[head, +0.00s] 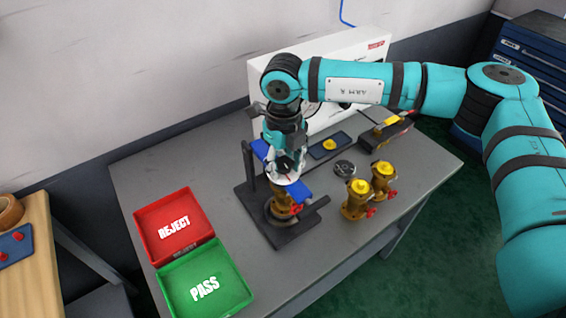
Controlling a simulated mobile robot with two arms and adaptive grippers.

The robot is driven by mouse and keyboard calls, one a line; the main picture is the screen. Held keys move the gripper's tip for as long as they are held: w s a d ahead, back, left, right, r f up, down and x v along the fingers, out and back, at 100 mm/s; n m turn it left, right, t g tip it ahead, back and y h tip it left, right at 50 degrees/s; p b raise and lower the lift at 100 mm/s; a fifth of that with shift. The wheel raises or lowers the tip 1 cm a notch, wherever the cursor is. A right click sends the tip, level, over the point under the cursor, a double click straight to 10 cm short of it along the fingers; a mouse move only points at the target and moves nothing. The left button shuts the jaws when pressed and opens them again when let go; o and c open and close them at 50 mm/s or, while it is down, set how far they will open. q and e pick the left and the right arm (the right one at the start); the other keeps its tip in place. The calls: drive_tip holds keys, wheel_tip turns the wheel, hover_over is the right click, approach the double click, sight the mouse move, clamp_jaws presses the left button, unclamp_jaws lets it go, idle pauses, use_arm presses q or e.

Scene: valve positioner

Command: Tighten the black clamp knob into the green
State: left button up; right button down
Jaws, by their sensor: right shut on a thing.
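My right gripper (286,166) points down over the clamp fixture and is shut on a small dark thing at its fingertips, most likely the black clamp knob. The gripper hides most of it. A pale round dial (297,187) shows just below the fingertips; its coloured zones and any pointer are too small to read. A brass valve (281,206) with a red handle stands in the fixture. My left gripper is out of view.
Two brass valves (357,200) (382,179) and a dark round part (345,169) stand right of the fixture. A red REJECT tray (206,252) and green PASS tray (247,298) lie left. A white box (340,62) stands behind. The front right tabletop is clear.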

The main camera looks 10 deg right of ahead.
drive_tip(key=m+b, duration=0.3)
drive_tip(key=m, duration=0.3)
drive_tip(key=shift+f, duration=0.2)
drive_tip(key=m+b, duration=0.1)
drive_tip(key=m, duration=0.2)
drive_tip(key=shift+m, duration=0.4)
drive_tip(key=shift+s+r+m+b, duration=0.1)
drive_tip(key=shift+m+b, duration=0.5)
drive_tip(key=shift+m, duration=0.6)
drive_tip(key=c, duration=0.8)
unclamp_jaws()
drive_tip(key=shift+c, duration=0.2)
